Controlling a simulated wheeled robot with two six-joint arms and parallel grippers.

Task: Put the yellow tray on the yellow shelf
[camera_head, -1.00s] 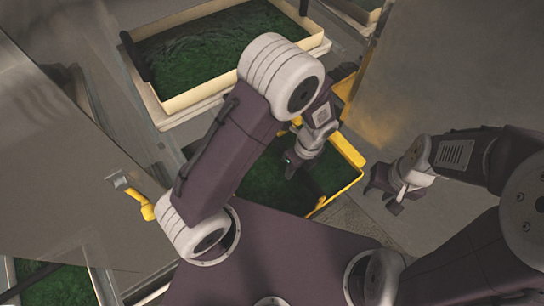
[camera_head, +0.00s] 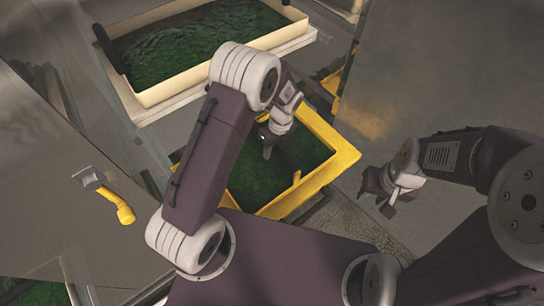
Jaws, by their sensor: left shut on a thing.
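The yellow tray (camera_head: 342,163), filled with green powder, lies in the middle of the view below my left arm. Its left part is partly hidden by that arm. My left gripper (camera_head: 268,149) reaches down over the tray and is shut on it; the exact contact is hard to see. My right gripper (camera_head: 376,197) is to the right of the tray, apart from it and empty, and its fingers look spread. Another yellow edge (camera_head: 331,82) shows behind the tray, mostly hidden; I cannot tell whether it is the yellow shelf.
A cream tray (camera_head: 180,88) with green powder and dark handles sits on a ledge at upper left. A grey panel with a yellow handle (camera_head: 122,212) is at left. A large grey panel (camera_head: 450,70) stands at right. More green powder shows at lower left.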

